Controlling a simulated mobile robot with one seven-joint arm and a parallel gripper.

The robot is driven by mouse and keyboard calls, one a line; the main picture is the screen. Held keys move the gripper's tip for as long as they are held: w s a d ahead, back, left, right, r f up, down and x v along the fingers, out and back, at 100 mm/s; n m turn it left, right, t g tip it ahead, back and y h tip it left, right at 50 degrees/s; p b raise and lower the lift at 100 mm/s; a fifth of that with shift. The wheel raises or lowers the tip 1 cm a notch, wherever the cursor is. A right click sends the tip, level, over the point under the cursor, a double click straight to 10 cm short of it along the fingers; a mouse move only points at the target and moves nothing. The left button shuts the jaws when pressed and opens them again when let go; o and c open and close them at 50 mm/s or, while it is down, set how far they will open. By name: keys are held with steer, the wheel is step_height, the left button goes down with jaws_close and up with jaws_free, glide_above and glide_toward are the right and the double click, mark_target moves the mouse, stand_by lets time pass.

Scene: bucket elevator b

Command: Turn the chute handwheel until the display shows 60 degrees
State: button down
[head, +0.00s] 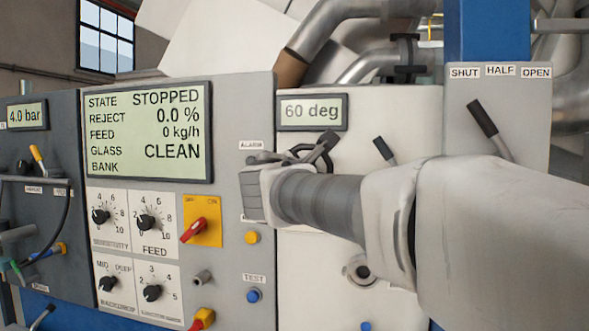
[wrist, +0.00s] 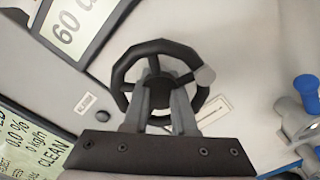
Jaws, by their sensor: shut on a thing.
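The chute handwheel is a dark spoked wheel; in the wrist view the handwheel (wrist: 150,47) faces me with a grey knob on its rim at the right. My gripper (wrist: 158,100) has its two fingers over the hub and is shut on the handwheel's middle. In the head view my gripper (head: 318,150) is at the panel, and my arm hides most of the handwheel. The small display (head: 312,112) above it reads "60 deg"; part of this display (wrist: 78,22) also shows in the wrist view.
A large display (head: 148,130) at left reads STOPPED, 0.0 %, 0 kg/h and CLEAN. Knobs and a red switch (head: 194,230) on yellow sit below it. A dark lever (head: 384,152) stands right of the handwheel. Another lever (head: 484,120) sits under SHUT, HALF, OPEN labels.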

stand_by(0.4)
steer(key=c, duration=1)
jaws_free()
steer(key=shift+s, duration=0.15)
